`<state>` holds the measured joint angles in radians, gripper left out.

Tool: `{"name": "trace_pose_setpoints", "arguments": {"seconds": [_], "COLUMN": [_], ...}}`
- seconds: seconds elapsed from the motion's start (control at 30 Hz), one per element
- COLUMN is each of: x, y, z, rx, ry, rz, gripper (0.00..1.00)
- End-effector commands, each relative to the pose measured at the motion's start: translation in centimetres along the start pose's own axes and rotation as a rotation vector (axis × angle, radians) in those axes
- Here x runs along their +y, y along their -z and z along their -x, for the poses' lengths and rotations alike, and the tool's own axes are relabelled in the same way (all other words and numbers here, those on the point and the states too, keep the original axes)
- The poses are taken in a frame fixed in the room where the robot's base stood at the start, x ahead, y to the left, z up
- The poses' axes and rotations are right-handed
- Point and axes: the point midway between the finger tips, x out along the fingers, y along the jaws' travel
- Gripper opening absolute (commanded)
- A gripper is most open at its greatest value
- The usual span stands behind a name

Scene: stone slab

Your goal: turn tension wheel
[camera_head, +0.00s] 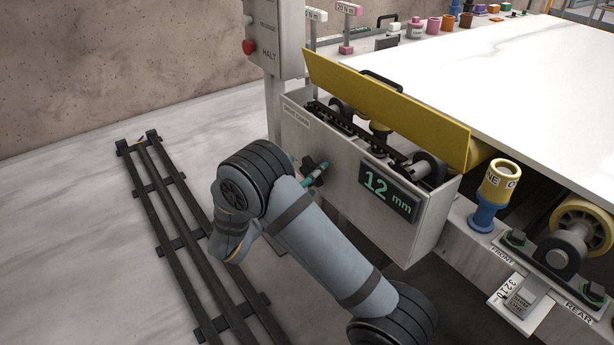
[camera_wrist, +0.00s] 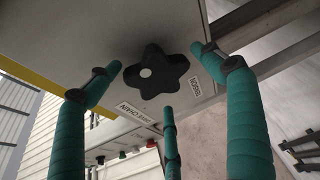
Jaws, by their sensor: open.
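The tension wheel (camera_wrist: 157,72) is a black, star-shaped knob with several lobes and a light spot on one side. In the wrist view it sits on the pale face of the drive box, beside a label that seems to read "TENSION". In the head view the knob (camera_head: 311,166) is partly hidden by my arm and fingers. My gripper (camera_wrist: 158,88) is open, with teal fingers spread around the knob: one to the left, one to the right, one below. I see no clear contact. It also shows in the head view as teal fingers (camera_head: 316,177) at the box face.
The grey drive box (camera_head: 335,170) has a raised yellow cover (camera_head: 385,105) and a "12 mm" display (camera_head: 389,194). A post with a red button (camera_head: 249,47) stands behind. A yellow-and-blue cylinder (camera_head: 492,195) stands right. Dark floor rails (camera_head: 180,230) lie left, with open floor around them.

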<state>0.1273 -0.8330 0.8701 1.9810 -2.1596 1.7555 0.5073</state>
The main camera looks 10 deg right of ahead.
Motion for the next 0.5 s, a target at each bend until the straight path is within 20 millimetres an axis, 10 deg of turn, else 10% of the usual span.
{"name": "trace_pose_setpoints", "arguments": {"seconds": [0.5], "x": [0.1], "y": [-0.1], "z": [2.0], "rx": [-0.004], "ry": [0.000], "rz": [-0.002], "gripper": [0.85]}}
